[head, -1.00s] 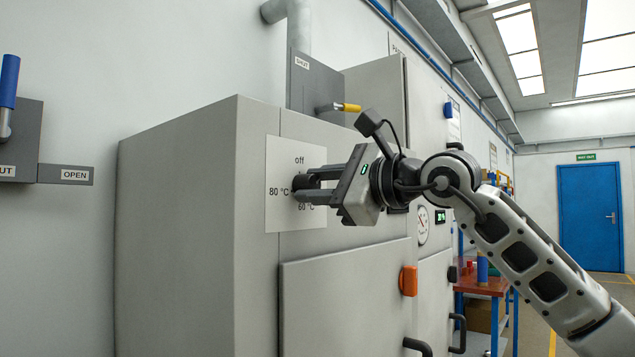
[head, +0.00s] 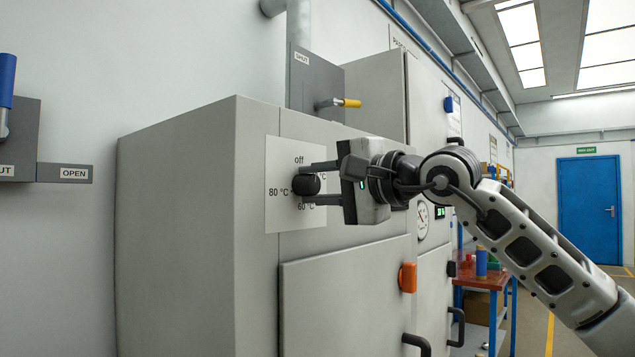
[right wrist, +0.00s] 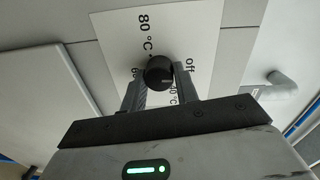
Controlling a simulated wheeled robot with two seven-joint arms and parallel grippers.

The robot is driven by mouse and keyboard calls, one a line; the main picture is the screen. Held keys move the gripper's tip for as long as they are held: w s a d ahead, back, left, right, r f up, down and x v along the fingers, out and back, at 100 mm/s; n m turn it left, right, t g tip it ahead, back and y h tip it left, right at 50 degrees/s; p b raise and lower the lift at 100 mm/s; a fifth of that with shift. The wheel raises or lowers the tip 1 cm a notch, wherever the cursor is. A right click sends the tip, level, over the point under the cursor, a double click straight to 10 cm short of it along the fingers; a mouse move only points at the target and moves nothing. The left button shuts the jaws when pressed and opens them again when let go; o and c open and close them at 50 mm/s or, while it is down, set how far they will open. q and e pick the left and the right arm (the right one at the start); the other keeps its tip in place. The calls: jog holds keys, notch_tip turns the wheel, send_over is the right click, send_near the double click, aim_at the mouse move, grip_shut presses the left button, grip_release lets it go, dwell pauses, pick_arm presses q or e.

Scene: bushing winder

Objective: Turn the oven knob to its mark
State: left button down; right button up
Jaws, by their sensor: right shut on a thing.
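The black round oven knob (head: 306,184) sits on a white dial plate (head: 283,215) on the grey oven's front. The plate reads off at the top, 80 °C at left and 60 °C below; a label at right is partly hidden. My right gripper (head: 308,184) has one finger above and one below the knob, shut on it. In the right wrist view the knob (right wrist: 159,72) is between the fingertips, with a faint light line towards its right side. I cannot tell exactly which label it points to. My left gripper is out of view.
The oven door (head: 345,300) has an orange latch (head: 407,278) below the gripper. A yellow-handled lever (head: 347,103) stands above, by a SHUT label. A blue-handled lever (head: 8,80) is at far left. A red table (head: 483,278) stands behind at right.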

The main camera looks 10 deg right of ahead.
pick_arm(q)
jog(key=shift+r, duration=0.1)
pick_arm(e)
jog(key=shift+f+n, duration=0.1)
jog(key=shift+n, duration=0.3)
jog(key=o, duration=1)
jog(key=shift+s+d, duration=0.15)
jog(key=shift+d, duration=0.05)
pick_arm(q)
jog(key=b, duration=0.2)
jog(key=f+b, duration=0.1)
jog(key=b, duration=0.1)
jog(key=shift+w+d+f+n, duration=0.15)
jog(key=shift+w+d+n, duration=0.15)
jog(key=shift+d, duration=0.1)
pick_arm(e)
jog(key=v, duration=1.5)
jog(key=shift+s+d, duration=0.15)
jog(key=shift+s, duration=0.05)
